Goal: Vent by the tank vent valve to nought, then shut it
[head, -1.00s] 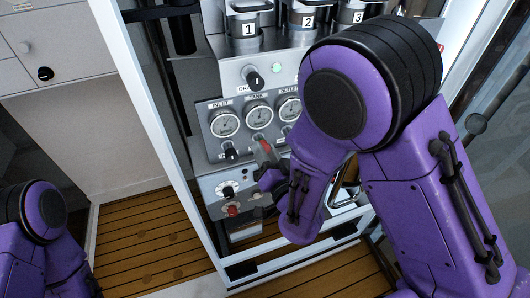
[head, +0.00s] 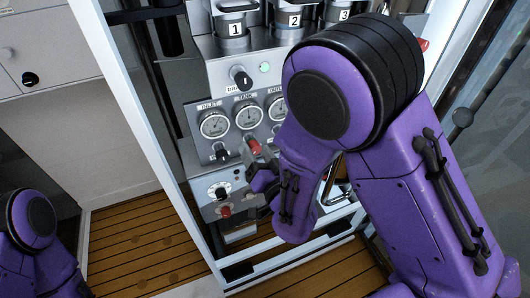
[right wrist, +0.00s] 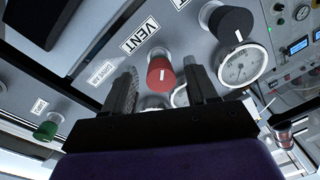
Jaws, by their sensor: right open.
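The red vent knob (head: 254,146) sits on the panel below the tank gauge (head: 249,115). In the right wrist view the knob (right wrist: 160,74) carries a white line and lies beside a VENT label (right wrist: 140,36). My right gripper (head: 258,168) is open just below and in front of the knob. In the right wrist view my right gripper's fingers (right wrist: 164,84) stand either side of the knob with gaps; neither visibly touches it. The tank gauge needle is too small to read. My left gripper is out of view; only my left arm shows.
Inlet gauge (head: 214,124) and outlet gauge (head: 276,107) flank the tank gauge. A black knob (head: 241,80) is above, another (head: 221,154) at left, and a second red knob (head: 225,211) below. A green knob (right wrist: 46,130) shows in the wrist view. White frame posts (head: 130,130) border the panel.

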